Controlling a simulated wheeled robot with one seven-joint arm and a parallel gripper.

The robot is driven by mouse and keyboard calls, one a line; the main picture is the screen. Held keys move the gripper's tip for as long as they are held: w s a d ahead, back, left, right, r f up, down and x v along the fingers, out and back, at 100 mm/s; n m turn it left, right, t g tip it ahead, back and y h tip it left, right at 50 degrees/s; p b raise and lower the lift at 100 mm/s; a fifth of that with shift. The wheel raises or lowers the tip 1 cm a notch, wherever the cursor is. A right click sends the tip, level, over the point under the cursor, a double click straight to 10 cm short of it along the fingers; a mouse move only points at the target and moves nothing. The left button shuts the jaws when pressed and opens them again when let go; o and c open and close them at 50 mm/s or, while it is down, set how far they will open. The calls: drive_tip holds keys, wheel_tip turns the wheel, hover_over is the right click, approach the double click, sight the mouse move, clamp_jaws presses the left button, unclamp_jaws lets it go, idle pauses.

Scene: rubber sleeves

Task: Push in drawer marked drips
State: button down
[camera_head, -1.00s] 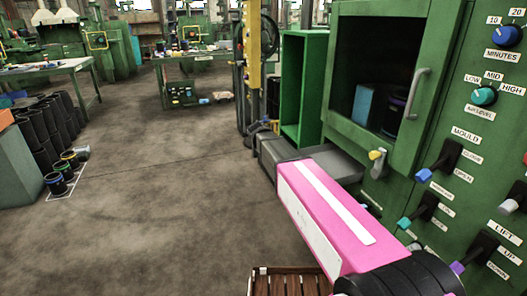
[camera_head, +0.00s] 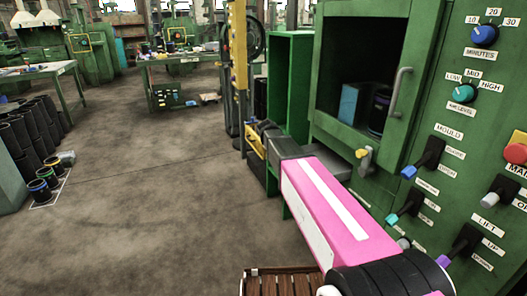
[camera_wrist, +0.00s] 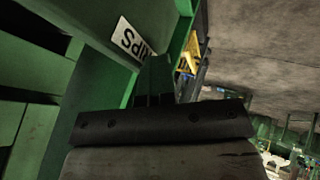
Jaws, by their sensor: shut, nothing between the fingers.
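In the wrist view a white label (camera_wrist: 133,38) with dark, upside-down letters, partly cut off by my gripper and ending in what reads as "IPS", sits on a green drawer front (camera_wrist: 98,88). My gripper (camera_wrist: 155,78) is shut and empty, its fingers close to this front beside the label. Whether they touch it I cannot tell. In the head view the grey end of my arm (camera_head: 287,146) is beside the green cabinet (camera_head: 352,135), beyond my pink link. The drawer is mostly hidden there, and how far it stands out cannot be told.
The cabinet has an oven-like opening with a grey handle (camera_head: 400,95) and coloured levers, such as a blue-tipped one (camera_head: 428,155), close to my arm. A yellow object (camera_head: 254,142) is just left of my gripper. Open floor (camera_head: 150,200) lies to the left.

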drive_tip(key=w+d, duration=0.2)
drive_tip(key=d, duration=0.3)
drive_tip(key=w+d, duration=0.2)
drive_tip(key=d, duration=0.2)
drive_tip(key=w+d, duration=0.1)
drive_tip(key=d, duration=0.4)
drive_tip(key=shift+w+d, duration=0.35)
drive_tip(key=shift+w, duration=0.05)
